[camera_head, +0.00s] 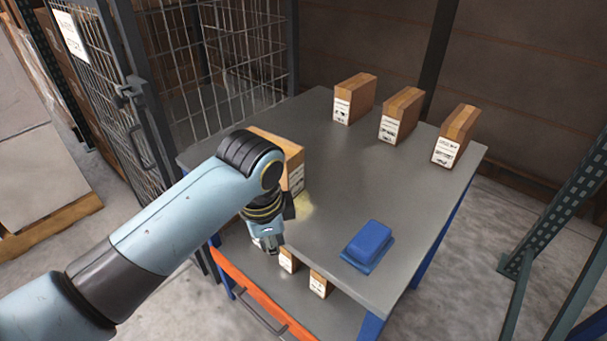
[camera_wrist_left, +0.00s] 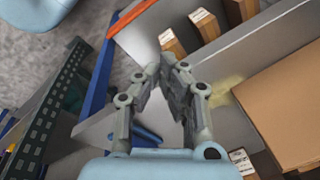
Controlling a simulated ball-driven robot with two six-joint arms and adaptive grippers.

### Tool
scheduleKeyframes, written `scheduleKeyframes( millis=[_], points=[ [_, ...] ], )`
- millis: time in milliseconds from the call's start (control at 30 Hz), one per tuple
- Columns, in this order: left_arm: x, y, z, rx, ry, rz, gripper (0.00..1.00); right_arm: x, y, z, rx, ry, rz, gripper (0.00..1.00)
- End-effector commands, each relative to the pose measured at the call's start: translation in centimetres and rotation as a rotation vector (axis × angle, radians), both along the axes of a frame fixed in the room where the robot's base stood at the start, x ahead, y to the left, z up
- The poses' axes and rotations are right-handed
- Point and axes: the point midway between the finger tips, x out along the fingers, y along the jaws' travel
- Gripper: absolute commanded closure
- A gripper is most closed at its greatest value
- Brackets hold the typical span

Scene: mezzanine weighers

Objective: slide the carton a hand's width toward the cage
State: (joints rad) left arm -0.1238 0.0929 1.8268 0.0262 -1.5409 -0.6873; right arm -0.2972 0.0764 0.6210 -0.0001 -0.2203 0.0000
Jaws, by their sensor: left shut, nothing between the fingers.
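A brown carton (camera_head: 293,158) with a white label stands on the grey tabletop near its left edge, on the cage side. My left forearm hides much of it. It shows large at the right of the left wrist view (camera_wrist_left: 287,108). My left gripper (camera_head: 268,243) is low at the table's near left edge, on the near side of the carton. In the left wrist view its fingers (camera_wrist_left: 174,64) are closed together and empty, apart from the carton. The wire cage (camera_head: 245,50) stands behind and left of the table. My right gripper is not in view.
Three cartons stand along the table's back: left (camera_head: 354,98), middle (camera_head: 400,115) and right (camera_head: 455,135). A blue block-shaped object (camera_head: 368,244) lies near the front right edge. Two small cartons (camera_head: 320,284) sit on the lower shelf. The tabletop's middle (camera_head: 345,175) is clear.

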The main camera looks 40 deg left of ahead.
Motion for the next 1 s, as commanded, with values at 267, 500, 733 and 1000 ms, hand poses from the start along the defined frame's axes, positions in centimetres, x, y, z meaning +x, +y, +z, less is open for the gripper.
scheduleKeyframes(
  millis=[267, 500, 733, 1000],
  points=[
    [6.5, -0.5, 3.8, 0.021, 0.077, -0.352, 1.00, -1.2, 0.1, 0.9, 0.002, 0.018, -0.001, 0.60],
    [12.0, -1.1, 9.4, 0.020, 0.143, -0.719, 1.00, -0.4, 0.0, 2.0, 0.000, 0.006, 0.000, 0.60],
    [14.1, -1.4, 10.9, 0.009, 0.177, -0.898, 1.00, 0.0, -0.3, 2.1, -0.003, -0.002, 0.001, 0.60],
    [14.0, -1.4, 6.1, 0.007, 0.179, -0.899, 1.00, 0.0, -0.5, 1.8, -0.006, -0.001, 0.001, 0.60]
  ],
)
